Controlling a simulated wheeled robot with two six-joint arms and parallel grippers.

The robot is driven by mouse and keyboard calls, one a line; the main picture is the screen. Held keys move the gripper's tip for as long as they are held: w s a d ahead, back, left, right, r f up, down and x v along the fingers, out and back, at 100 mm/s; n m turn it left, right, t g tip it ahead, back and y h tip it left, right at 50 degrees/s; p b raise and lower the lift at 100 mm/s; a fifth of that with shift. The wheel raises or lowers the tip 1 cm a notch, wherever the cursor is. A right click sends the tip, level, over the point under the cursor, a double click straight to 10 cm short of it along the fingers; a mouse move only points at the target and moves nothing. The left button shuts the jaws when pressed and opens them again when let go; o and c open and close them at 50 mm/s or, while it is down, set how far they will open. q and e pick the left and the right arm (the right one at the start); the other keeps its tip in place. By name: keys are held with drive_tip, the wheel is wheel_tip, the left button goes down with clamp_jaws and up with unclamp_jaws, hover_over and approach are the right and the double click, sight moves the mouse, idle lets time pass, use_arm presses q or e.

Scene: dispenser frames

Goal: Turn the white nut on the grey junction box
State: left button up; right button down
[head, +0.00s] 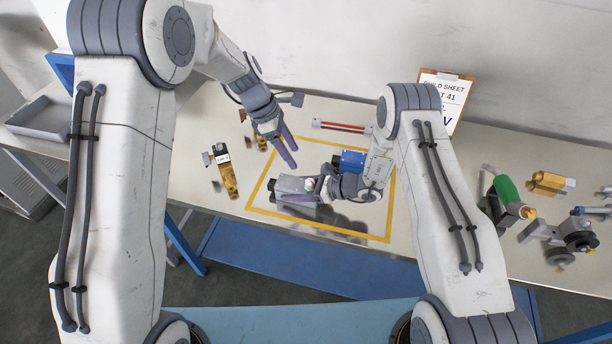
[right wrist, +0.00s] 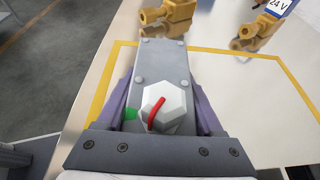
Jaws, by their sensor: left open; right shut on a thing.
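The grey junction box (head: 292,184) lies in the yellow-taped area on the bench. In the right wrist view the box (right wrist: 163,58) runs away from me, with bolt heads on its face. The white six-sided nut (right wrist: 170,109) sits at its near end, with a red curved mark (right wrist: 157,113). My right gripper (head: 317,190) is at the right end of the box, its purple fingers along both sides, shut on the box. Fingertip contact is partly hidden. My left gripper (head: 287,151) is open and empty, above and behind the box.
A blue block (head: 350,161) stands right behind my right gripper. A yellow fitting with a white label (head: 225,175) is to the left, and a red-striped bar (head: 342,127) at the back. Green and brass parts (head: 506,193) stand on the right. The mat's front is clear.

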sight(309, 180)
use_arm(q)
drive_tip(key=x, duration=1)
drive_tip(key=shift+f, duration=0.2)
clamp_jaws()
